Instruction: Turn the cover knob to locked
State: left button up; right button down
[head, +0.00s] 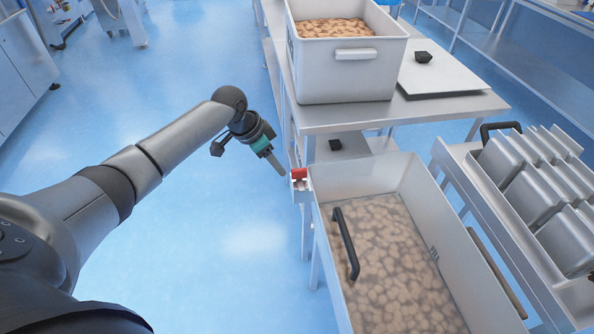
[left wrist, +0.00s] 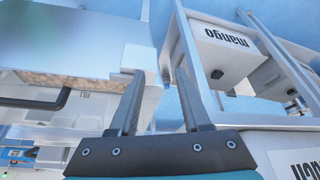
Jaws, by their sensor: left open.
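A clear cover (head: 385,255) with a black bar handle (head: 345,243) lies over brown pieces in that bin. My left gripper (head: 281,168) is just left of the knob, its fingertips close to it; I cannot tell whether they touch. In the left wrist view the two fingers (left wrist: 160,74) are apart, with a white bracket (left wrist: 140,58) near the left fingertip. No red shows there. My right gripper is not in view.
A grey tub (head: 340,85) of brown pieces stands on the steel table (head: 455,108) behind, beside a white board (head: 440,75) with a black block. A rack of grey containers (head: 530,165) is on the right. Open blue floor (head: 215,235) lies to the left.

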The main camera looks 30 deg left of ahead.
pick_arm(q)
notch_tip(320, 180, up, 9)
jog(key=m, duration=0.2)
jog(key=m+g+h, duration=0.1)
jog(key=m, duration=0.1)
send_near(298, 169)
jog(key=b+x, duration=0.3)
jog(key=x, duration=0.2)
jog(key=shift+s+b, duration=0.1)
jog(key=shift+b, duration=0.2)
jog(key=b+x, duration=0.1)
jog(key=x, duration=0.2)
jog(key=shift+d+f, duration=0.1)
jog(key=shift+f, duration=0.1)
jog(key=shift+d+f, duration=0.1)
jog(key=shift+f, duration=0.25)
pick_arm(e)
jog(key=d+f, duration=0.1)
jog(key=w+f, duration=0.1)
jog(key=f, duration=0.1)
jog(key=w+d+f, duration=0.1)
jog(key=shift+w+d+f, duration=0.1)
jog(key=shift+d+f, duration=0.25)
pick_arm(q)
grip_shut()
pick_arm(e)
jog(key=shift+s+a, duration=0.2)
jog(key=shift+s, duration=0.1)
